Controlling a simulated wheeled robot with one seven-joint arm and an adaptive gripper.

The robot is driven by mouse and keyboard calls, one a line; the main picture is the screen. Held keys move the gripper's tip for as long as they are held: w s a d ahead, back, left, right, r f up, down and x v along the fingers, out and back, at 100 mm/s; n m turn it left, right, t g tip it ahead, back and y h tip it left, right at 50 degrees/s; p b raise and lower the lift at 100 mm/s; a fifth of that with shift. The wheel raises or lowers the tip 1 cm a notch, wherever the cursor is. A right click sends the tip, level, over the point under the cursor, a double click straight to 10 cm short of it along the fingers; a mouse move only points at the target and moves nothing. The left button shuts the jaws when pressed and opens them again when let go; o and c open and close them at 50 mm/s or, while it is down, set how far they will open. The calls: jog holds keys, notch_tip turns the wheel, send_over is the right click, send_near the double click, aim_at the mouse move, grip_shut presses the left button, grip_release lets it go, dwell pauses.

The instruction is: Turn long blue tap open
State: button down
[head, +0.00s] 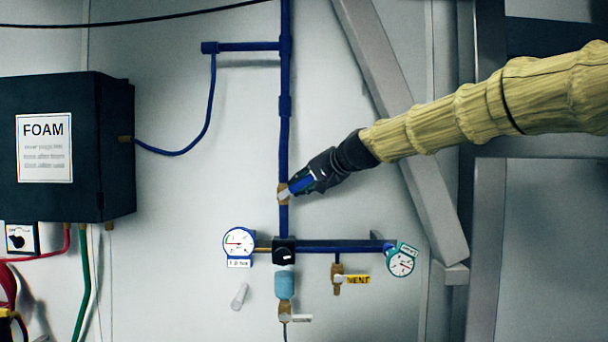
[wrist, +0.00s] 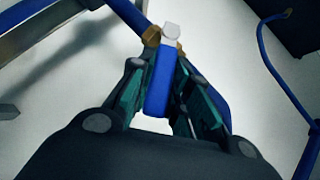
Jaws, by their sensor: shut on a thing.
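The long blue tap handle (head: 300,182) sits at a brass valve body (head: 283,194) on the vertical blue pipe. The handle slants up and to the right from the valve, off the line of the pipe. In the wrist view the blue handle (wrist: 159,80) lies between the green-padded fingers of my gripper (wrist: 162,90), with the brass valve (wrist: 152,36) and a pale cap just beyond its far end. My gripper (head: 308,178) comes in from the right and is shut on the handle. The gripper hides part of the handle in the head view.
Below are a regulator (head: 284,252), a left gauge (head: 239,242), a right gauge (head: 400,262) and a brass vent valve (head: 337,278) with a yellow label. A black FOAM box (head: 118,150) hangs at left. A grey diagonal brace (head: 405,130) stands behind my arm.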

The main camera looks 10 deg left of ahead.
jog(key=shift+s+a+r+n+h+p, duration=0.15)
jog(key=shift+r+n+h+p, duration=0.25)
jog(key=shift+p, duration=0.45)
jog(key=shift+w+a+r+n+h+p, duration=0.1)
jog(key=shift+a+r+n+h+p, duration=0.15)
jog(key=shift+h+p, duration=0.45)
jog(key=shift+a+r+n+g+h+p, duration=0.1)
jog(key=shift+a+n+g+h+p, duration=0.2)
jog(key=shift+p, duration=0.75)
jog(key=c, duration=1.3)
grip_release()
